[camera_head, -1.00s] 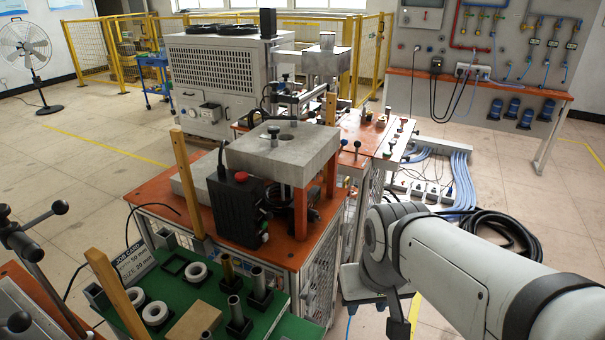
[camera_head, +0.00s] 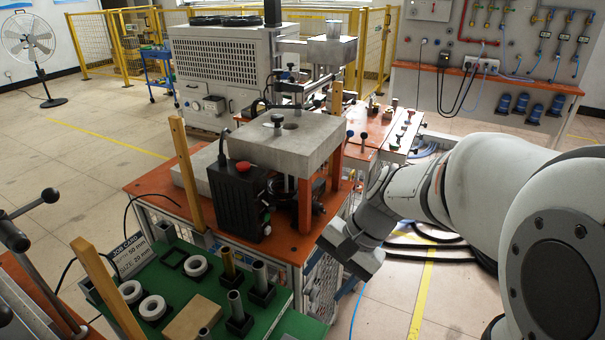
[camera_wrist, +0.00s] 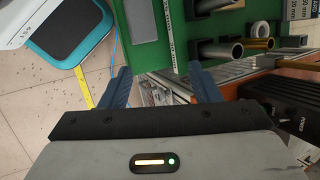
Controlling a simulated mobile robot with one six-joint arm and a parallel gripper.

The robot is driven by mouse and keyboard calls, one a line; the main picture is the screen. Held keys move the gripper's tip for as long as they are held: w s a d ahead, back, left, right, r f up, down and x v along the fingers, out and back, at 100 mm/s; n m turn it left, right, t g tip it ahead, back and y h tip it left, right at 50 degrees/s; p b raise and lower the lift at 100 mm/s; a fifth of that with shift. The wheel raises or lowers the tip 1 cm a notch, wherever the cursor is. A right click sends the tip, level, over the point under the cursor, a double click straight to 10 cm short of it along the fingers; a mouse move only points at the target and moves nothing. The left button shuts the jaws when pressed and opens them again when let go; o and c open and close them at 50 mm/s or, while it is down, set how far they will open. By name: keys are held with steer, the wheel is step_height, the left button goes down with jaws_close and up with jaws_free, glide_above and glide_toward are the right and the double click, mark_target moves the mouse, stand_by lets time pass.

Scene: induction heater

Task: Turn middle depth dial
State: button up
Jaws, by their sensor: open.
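My gripper (camera_wrist: 161,86) is open and empty in the wrist view, with its two blue fingers apart. In the head view my gripper end (camera_head: 350,250) hangs over the floor just right of the orange-topped heater station (camera_head: 160,184), its fingers not clear. I cannot single out the middle depth dial. A dark knob (camera_head: 277,120) stands on the grey block (camera_head: 285,142) of the station, and several small knobs stand on the orange bench (camera_head: 372,143) behind. My gripper is apart from all of these.
A green tray (camera_head: 183,249) with white rings and metal tubes lies at front left; it also shows in the wrist view (camera_wrist: 182,50). A black box with a red button (camera_head: 240,190) stands on the station. Black hoses lie on the floor at right.

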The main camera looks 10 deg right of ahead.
steer(key=w+f+m+y+b, duration=0.1)
steer(key=w+f+m+y, duration=0.1)
steer(key=w+m+y, duration=0.3)
steer(key=m+t+y+b, duration=0.4)
steer(key=m+t, duration=0.7)
steer(key=m, duration=0.2)
glide_toward(325, 212)
steer(key=x, duration=1)
steer(key=shift+r, duration=0.2)
steer(key=shift+c, duration=0.3)
steer(key=c, duration=0.9)
steer(key=shift+d, duration=0.1)
steer(key=shift+s+f+b, duration=0.1)
steer(key=shift+f+b, duration=0.05)
steer(key=shift+b, duration=0.15)
